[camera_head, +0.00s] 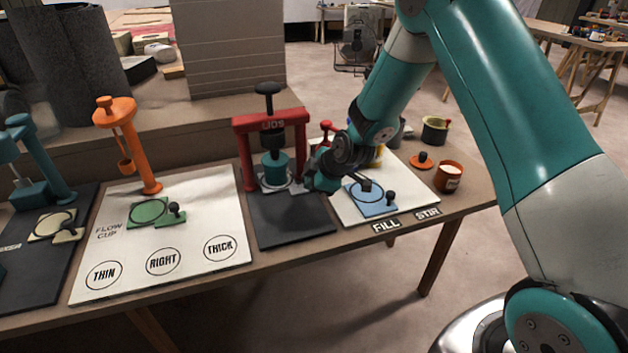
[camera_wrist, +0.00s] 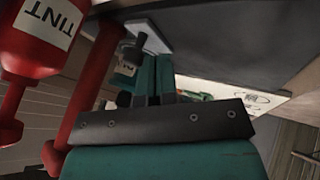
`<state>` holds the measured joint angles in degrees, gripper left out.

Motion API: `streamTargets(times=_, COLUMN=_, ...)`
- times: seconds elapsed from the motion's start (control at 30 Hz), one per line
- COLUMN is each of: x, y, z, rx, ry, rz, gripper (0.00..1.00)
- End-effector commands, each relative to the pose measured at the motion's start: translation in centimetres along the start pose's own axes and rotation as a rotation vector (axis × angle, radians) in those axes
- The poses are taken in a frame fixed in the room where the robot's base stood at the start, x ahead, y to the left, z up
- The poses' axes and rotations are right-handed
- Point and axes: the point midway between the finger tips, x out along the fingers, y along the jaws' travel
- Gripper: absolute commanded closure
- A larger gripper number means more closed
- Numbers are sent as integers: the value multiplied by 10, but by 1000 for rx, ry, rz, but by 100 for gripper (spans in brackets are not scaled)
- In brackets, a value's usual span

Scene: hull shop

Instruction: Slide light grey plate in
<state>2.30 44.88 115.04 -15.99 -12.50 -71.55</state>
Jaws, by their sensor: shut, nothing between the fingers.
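The light grey plate (camera_head: 268,186) lies flat at the foot of the red press marked LIDS (camera_head: 243,150), under a teal cylinder (camera_head: 277,166). In the wrist view a light grey plate (camera_wrist: 152,38) with a dark knob (camera_wrist: 137,46) shows just past the fingers. My gripper (camera_head: 299,188) is shut and empty, low at the right of the press beside the plate. In the wrist view my gripper (camera_wrist: 167,88) points toward the plate. My gripper and the press hide part of the plate, and I cannot tell whether they touch.
A dark mat (camera_head: 290,223) lies clear in front of the press. A blue plate with a knob (camera_head: 373,204) lies to the right on a white board. A green plate (camera_head: 149,212) and an orange stand (camera_head: 140,160) are left. A red TINT bottle (camera_wrist: 45,45) is close in the wrist view.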

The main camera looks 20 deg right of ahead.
Motion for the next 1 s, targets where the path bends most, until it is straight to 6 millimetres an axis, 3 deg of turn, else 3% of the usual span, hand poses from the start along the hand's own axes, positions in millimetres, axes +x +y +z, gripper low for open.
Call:
streamTargets(times=0.07, x=-6, y=-15, z=-9, rx=-9, ry=6, rz=-12, gripper=100)
streamTargets(times=0.4, x=-84, y=-13, z=-4, rx=-1, ry=4, rz=-9, gripper=100)
streamTargets(times=0.6, x=-104, y=-14, z=-4, rx=0, ry=4, rz=-12, gripper=100)
streamTargets(times=0.8, x=-109, y=-16, z=-6, rx=2, ry=6, rz=-17, gripper=100)
streamTargets(times=0.9, x=-121, y=-24, z=-23, rx=44, ry=20, rz=-48, gripper=100)
streamTargets(times=1.0, x=-153, y=-45, z=-55, rx=147, ry=36, rz=-128, gripper=100)
